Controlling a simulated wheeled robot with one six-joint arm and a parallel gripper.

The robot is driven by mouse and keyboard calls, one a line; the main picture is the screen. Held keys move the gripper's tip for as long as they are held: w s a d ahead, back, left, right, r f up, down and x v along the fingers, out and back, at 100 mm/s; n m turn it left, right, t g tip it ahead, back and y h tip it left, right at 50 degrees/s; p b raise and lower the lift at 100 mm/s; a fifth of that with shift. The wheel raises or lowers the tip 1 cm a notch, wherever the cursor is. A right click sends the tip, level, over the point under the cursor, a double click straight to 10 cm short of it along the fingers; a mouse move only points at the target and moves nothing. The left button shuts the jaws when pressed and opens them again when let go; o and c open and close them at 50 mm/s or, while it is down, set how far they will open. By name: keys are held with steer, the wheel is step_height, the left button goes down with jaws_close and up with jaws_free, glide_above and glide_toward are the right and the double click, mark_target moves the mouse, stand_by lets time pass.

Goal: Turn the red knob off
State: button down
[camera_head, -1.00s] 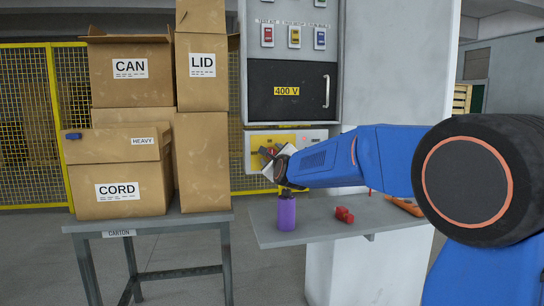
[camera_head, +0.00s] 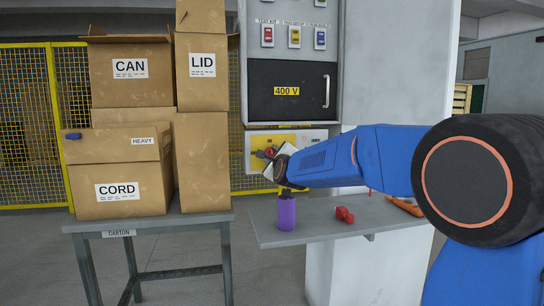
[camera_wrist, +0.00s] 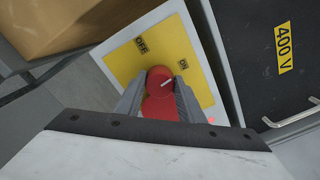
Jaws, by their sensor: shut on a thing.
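The red knob (camera_wrist: 160,82) sits on a yellow plate (camera_wrist: 128,62) with a white border. The plate bears an OFF label (camera_wrist: 141,45) at its upper left and an ON label (camera_wrist: 184,63) to the right. A pale mark on the knob slants up to the right, roughly toward the ON side. My gripper (camera_wrist: 157,95) has one finger on each side of the knob and is shut on it. In the head view my gripper (camera_head: 267,157) is at the yellow panel (camera_head: 288,140), partly covering the knob.
A grey shelf (camera_head: 330,222) below the panel holds a purple cylinder (camera_head: 287,212), a red object (camera_head: 344,215) and an orange-handled item (camera_head: 403,206). Stacked cartons (camera_head: 203,150) stand on a table at left. The 400 V cabinet door (camera_head: 293,105) is above the panel.

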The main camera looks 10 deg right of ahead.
steer(key=n, duration=0.8)
steer(key=shift+f, duration=0.1)
steer(key=n, duration=0.4)
steer(key=shift+f+n, duration=0.1)
steer(key=shift+n, duration=2)
steer(key=shift+f, duration=0.1)
steer(key=c, duration=1.2)
jaws_free()
steer(key=shift+s, duration=0.15)
